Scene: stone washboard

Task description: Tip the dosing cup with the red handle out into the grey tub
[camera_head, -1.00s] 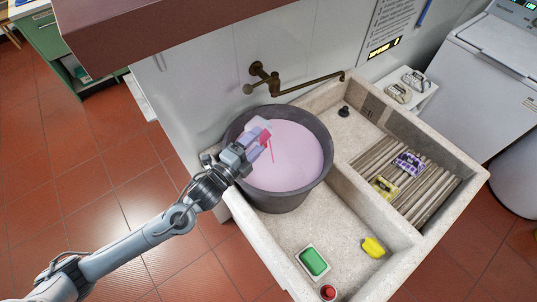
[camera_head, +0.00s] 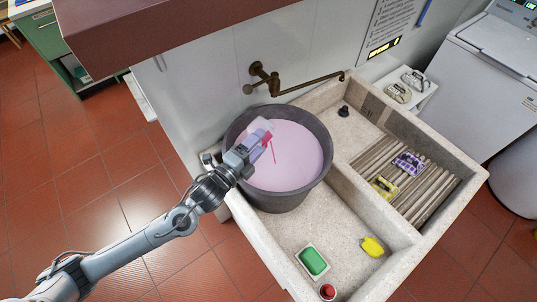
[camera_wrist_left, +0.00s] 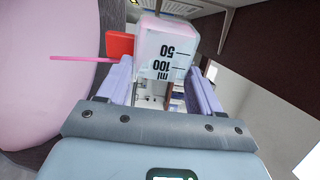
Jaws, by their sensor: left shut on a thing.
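My left gripper (camera_head: 256,142) is shut on the dosing cup (camera_head: 259,125) and holds it over the grey tub (camera_head: 287,201), on the near-left side of its opening. The cup is clear with a pink tint; its 50 and 100 ml marks show upside down in the left wrist view (camera_wrist_left: 168,50). Its red handle (camera_wrist_left: 120,44) is beside the left finger. The cup is tilted. A thin pink stream (camera_wrist_left: 80,59) runs from beside the cup towards the pink liquid (camera_head: 298,160) in the tub. How much is left inside is unclear. My right gripper is out of view.
The tub stands in the stone sink (camera_head: 345,212), below a brass tap (camera_head: 300,88). A green soap in a dish (camera_head: 312,261), a yellow item (camera_head: 372,247) and a red-topped item (camera_head: 328,292) are in front. Yellow (camera_head: 384,188) and purple (camera_head: 408,163) brushes lie on the ribbed washboard.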

